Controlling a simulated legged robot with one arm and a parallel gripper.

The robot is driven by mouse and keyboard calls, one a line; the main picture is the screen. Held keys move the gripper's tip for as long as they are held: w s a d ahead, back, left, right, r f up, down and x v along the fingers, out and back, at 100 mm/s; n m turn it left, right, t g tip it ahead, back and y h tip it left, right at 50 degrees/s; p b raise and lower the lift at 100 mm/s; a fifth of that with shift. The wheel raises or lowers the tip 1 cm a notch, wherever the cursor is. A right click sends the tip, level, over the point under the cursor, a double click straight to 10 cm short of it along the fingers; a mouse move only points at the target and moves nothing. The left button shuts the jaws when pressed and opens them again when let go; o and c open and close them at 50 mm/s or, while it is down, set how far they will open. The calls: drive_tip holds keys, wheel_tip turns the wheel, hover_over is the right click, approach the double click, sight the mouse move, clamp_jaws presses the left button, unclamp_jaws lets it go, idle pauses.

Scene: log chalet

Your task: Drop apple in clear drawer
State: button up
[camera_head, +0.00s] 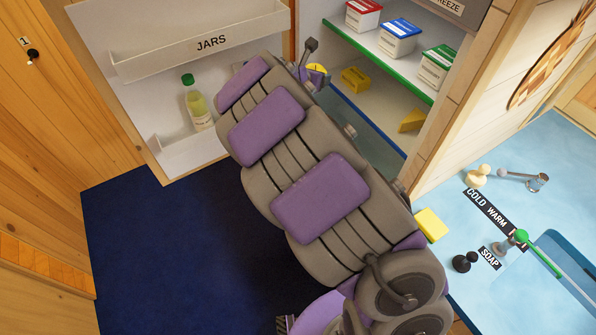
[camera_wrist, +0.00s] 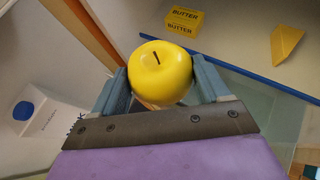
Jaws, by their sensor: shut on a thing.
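My gripper (camera_wrist: 163,82) is shut on a yellow apple (camera_wrist: 160,68), one finger on each side of it, in the wrist view. In the head view the apple (camera_head: 317,68) shows only partly beside my gripper (camera_head: 314,77), at the opening of the fridge. A see-through, greenish panel (camera_wrist: 275,113) lies below the blue-edged shelf in the wrist view; it looks like part of the clear drawer. My arm covers much of the lower fridge in the head view, and I cannot tell how far the drawer is open.
Butter (camera_head: 355,79) and a cheese wedge (camera_head: 411,121) sit on the blue-edged shelf. The open door (camera_head: 200,40) with a JARS bin and a bottle (camera_head: 196,103) is left. A counter (camera_head: 540,165) is right. Blue floor (camera_head: 165,235) is clear.

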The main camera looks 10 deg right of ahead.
drive_tip(key=d+f+m+g+h+p, duration=0.2)
drive_tip(key=d+f+m+g+h, duration=0.3)
drive_tip(key=d+f+m+g, duration=0.2)
drive_tip(key=d+f+m, duration=0.2)
drive_tip(key=d+f, duration=0.2)
drive_tip(key=f, duration=0.1)
drive_tip(key=shift+s+d+f+g, duration=0.2)
drive_tip(key=shift+s+d+g, duration=0.1)
drive_tip(key=shift+d+g, duration=0.1)
drive_tip(key=f+b, duration=0.4)
drive_tip(key=f, duration=0.2)
drive_tip(key=shift+a, duration=0.2)
drive_tip(key=shift+r, duration=0.1)
drive_tip(key=o, duration=1.1)
drive_tip(key=p+v, duration=0.1)
drive_tip(key=v, duration=0.4)
drive_tip(key=p+v, duration=0.1)
drive_tip(key=v, duration=0.5)
drive_tip(key=p+v, duration=0.1)
drive_tip(key=v, duration=0.5)
drive_tip(key=shift+w+a+f, duration=0.1)
drive_tip(key=shift+a+f, duration=0.2)
drive_tip(key=shift+a, duration=0.1)
